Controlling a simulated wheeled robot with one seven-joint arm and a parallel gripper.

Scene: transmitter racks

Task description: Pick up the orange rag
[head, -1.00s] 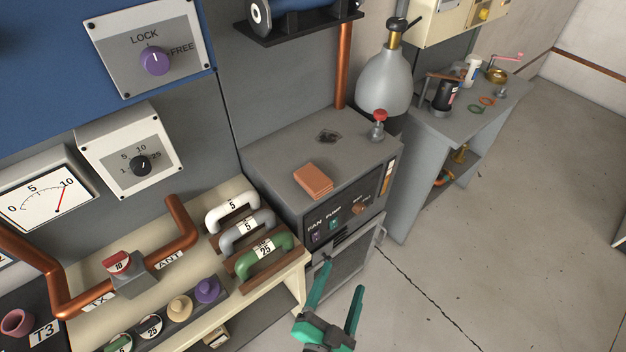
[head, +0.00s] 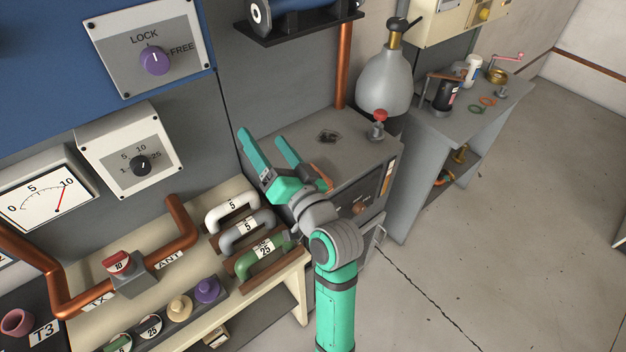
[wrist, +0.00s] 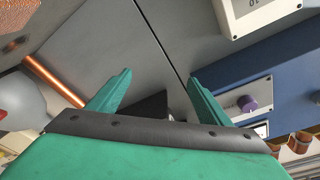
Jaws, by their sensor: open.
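The orange rag (head: 323,178) lies on top of the grey cabinet in the head view. It is a folded orange-brown pad, now mostly hidden behind my gripper, with only its right part showing. My gripper (head: 261,139) is open and empty, its two green fingers spread and reaching over the cabinet's left part. The fingers appear above the rag or in front of it; I cannot tell the exact height. In the wrist view my open gripper (wrist: 157,86) faces the wall panels, and the rag does not show there.
A copper pipe (head: 344,66) and a grey bottle (head: 384,82) stand behind. Coloured handles (head: 232,211) sit on the bench at left. The floor at right is clear.

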